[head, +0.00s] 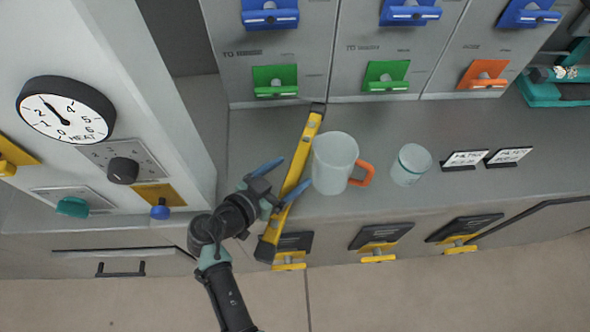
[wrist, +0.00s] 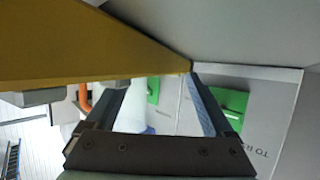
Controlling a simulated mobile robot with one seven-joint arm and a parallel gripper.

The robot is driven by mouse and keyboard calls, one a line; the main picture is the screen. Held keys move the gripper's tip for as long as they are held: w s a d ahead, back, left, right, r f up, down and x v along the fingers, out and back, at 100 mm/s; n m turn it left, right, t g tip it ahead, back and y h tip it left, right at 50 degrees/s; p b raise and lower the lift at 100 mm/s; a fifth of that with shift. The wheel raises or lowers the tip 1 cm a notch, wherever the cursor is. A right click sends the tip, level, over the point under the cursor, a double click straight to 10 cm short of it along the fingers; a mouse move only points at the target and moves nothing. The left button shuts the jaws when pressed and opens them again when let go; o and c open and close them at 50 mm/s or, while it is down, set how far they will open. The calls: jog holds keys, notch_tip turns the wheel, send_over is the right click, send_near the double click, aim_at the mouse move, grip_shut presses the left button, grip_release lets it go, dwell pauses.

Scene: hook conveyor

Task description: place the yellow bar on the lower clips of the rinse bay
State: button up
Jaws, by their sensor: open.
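The yellow bar (head: 300,165) with dark ends slants across the head view, from below the grey panels down past the counter's front edge. My gripper (head: 296,171) is open, its blue fingers spread at the bar's middle. In the wrist view the bar (wrist: 80,45) fills the upper left and covers the left fingertip; the gap between the fingers (wrist: 158,88) shows no bar gripped. I cannot tell what supports the bar. Green clips (head: 275,81) and (head: 386,75) and an orange clip (head: 483,74) sit low on the panels, with blue clips (head: 270,14) above. No readable label names the rinse bay.
A pale mug (head: 334,163) with an orange handle stands close right of the bar, with a clear cup (head: 411,165) beyond. Two label stands (head: 465,159) are farther right. Yellow-handled fittings (head: 378,254) line the counter front. A dial cabinet (head: 66,110) stands at left.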

jog(key=shift+f, duration=0.1)
grip_shut()
dwell(0.4)
